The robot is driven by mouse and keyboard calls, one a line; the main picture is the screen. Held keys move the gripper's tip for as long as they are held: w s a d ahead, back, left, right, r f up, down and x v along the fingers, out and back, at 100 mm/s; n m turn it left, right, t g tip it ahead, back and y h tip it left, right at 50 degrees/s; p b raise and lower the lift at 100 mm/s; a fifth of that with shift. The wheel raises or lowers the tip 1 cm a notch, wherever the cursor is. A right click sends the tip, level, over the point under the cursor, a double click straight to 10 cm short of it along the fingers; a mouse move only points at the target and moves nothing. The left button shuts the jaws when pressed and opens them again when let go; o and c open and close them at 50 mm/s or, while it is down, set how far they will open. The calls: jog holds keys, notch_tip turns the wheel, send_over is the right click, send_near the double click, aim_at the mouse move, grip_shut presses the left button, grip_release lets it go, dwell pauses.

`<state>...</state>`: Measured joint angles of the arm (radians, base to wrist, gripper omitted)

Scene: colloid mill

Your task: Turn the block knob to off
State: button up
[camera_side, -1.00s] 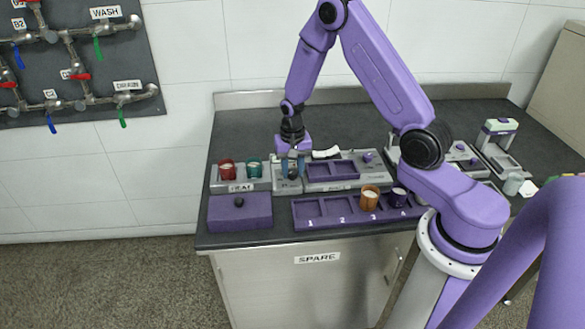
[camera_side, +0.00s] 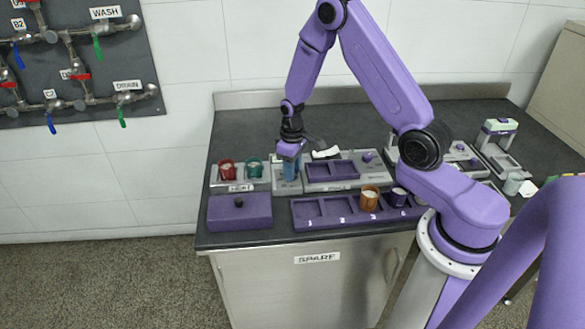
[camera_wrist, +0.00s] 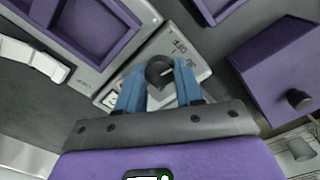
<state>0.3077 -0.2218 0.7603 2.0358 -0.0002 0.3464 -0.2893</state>
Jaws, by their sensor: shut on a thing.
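The block knob (camera_wrist: 160,72) is a round dark knob on a light grey panel (camera_wrist: 190,84) with OFF and ON lettering beside it. My gripper (camera_wrist: 160,84) has its blue fingers on either side of the knob, shut on it. Which mark the knob points at is hard to tell. In the side view my gripper (camera_side: 291,170) reaches down onto the panel right of the block labelled HEAT (camera_side: 241,187), and its fingers hide the knob.
Red (camera_side: 227,170) and green (camera_side: 254,168) cups stand in the HEAT block. A numbered purple rack (camera_side: 330,219) holds a brown cup (camera_side: 369,199) and a dark cup (camera_side: 398,197). A white-topped object (camera_side: 326,153) lies behind.

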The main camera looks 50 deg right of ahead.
jog(key=shift+w+n, duration=0.1)
jog(key=shift+n, duration=0.9)
jog(key=o, duration=1)
jog(key=shift+o, duration=0.2)
notch_tip(320, 180, up, 18)
jog(key=shift+f, duration=0.25)
